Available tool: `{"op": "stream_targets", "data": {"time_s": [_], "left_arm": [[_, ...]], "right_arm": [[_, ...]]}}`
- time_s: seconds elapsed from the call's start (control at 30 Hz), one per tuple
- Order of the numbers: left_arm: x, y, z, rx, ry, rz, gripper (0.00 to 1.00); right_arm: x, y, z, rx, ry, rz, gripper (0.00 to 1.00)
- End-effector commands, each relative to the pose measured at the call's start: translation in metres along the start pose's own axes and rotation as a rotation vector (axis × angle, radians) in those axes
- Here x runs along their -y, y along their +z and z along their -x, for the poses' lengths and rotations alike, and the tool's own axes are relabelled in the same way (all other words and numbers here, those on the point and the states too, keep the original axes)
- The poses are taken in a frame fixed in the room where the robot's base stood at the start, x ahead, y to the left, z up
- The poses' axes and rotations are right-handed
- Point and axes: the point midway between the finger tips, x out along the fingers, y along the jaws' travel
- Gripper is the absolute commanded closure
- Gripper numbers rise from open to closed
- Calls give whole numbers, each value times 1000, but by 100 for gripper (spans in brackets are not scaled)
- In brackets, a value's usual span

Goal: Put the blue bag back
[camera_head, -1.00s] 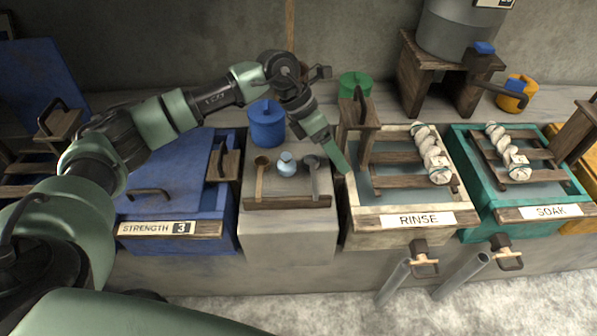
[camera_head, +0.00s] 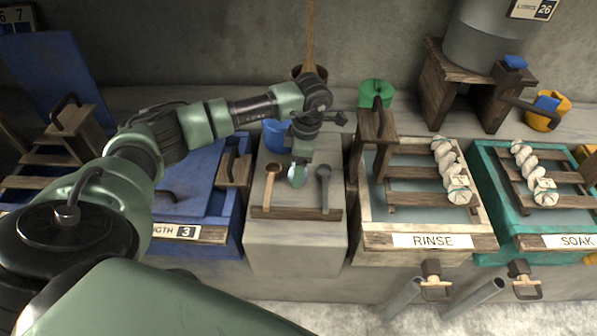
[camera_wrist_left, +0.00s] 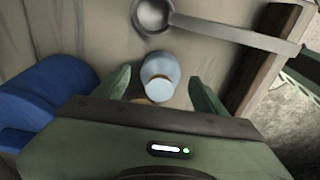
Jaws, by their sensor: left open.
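The small light-blue bag (camera_head: 297,177) stands on a grey block's wooden-edged tray (camera_head: 300,212), between two spoons. In the left wrist view the bag (camera_wrist_left: 160,72) shows a rounded pale body with a tan part at its near end. My left gripper (camera_head: 301,166) is over the tray and partly hides the bag in the head view. In the left wrist view its two green fingers (camera_wrist_left: 160,88) are open, one on each side of the bag, with gaps visible. My right gripper is not in view.
A wooden spoon (camera_head: 268,187) and a grey metal spoon (camera_head: 324,186) lie close on either side of the bag. A blue lidded pot (camera_head: 275,135) stands behind. The rinse vat (camera_head: 430,241) with its wooden post is right; a blue vat (camera_head: 190,190) is left.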

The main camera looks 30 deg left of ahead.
Motion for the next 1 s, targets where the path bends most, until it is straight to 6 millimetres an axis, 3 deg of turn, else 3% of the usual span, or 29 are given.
{"op": "stream_targets", "data": {"time_s": [0.3,0.37,0.53,0.6,1.0], "left_arm": [[0,0,-8,0,1,-1,29],[0,0,-8,0,1,-1,43],[0,0,-8,1,1,-1,90],[0,0,-8,1,1,0,100],[-1,0,5,4,2,0,100]], "right_arm": [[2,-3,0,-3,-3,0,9],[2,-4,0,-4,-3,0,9],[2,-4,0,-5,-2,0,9],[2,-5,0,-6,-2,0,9],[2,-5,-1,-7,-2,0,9]]}}
